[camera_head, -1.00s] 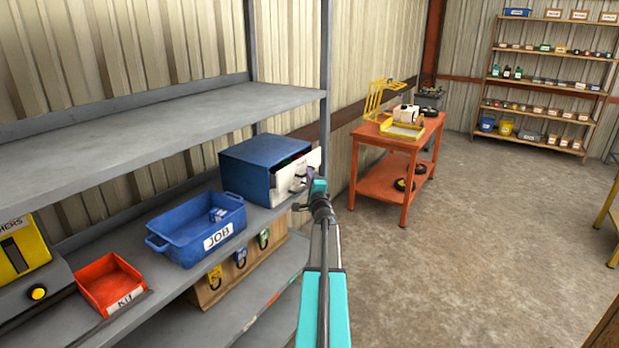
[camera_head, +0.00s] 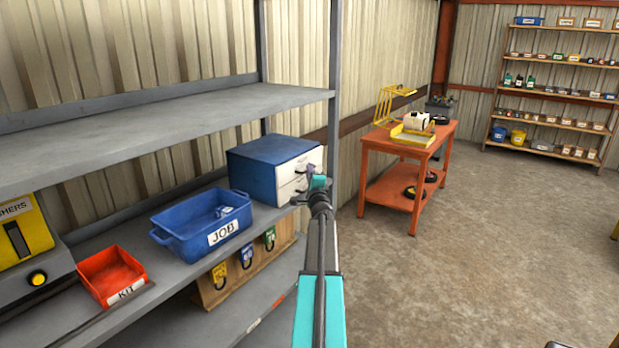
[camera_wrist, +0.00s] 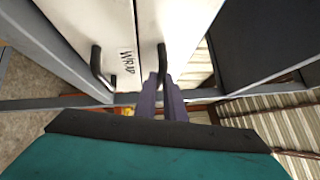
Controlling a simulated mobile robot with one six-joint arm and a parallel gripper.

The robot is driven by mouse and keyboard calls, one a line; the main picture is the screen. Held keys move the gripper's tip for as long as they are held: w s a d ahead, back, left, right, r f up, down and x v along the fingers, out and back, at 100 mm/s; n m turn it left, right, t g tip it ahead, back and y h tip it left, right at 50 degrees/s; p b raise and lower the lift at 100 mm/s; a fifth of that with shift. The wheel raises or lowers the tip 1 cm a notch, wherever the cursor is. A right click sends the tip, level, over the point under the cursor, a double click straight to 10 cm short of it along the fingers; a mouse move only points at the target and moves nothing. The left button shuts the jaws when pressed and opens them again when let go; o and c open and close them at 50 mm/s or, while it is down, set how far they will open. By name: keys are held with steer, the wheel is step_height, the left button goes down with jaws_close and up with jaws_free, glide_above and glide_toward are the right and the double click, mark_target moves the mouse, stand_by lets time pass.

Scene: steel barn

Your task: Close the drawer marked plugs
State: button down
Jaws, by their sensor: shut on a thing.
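A blue drawer cabinet (camera_head: 262,178) with white drawer fronts stands on the shelf. In the head view its upper drawer (camera_head: 290,172) looks flush, or nearly flush, with the cabinet. In the wrist view two white fronts show side by side. The left one (camera_wrist: 88,22) has a black handle and is marked WRAP. The right front (camera_wrist: 185,25) shows no readable label, so I cannot read the word plugs. My gripper (camera_wrist: 163,82) is shut on the right front's black handle (camera_wrist: 162,58). My gripper also shows at the cabinet's front in the head view (camera_head: 314,172).
A blue JOB bin (camera_head: 180,235) and a red KIT bin (camera_head: 112,272) stand left of the cabinet. A grey shelf (camera_head: 150,130) spans above them. An orange cart (camera_head: 390,142) stands beyond, to the right. The concrete floor at right is open.

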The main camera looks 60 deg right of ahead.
steer(key=shift+w+r, duration=0.15)
steer(key=shift+w, duration=0.1)
steer(key=c, duration=2.1)
jaws_free()
steer(key=shift+o, duration=1.3)
steer(key=shift+w, duration=0.1)
steer(key=shift+a+f, duration=0.1)
steer(key=shift+f, duration=0.1)
steer(key=b+v, duration=0.4)
steer(key=v, duration=0.9)
steer(key=shift+s+a+b, duration=0.15)
steer(key=shift+s+b, duration=0.25)
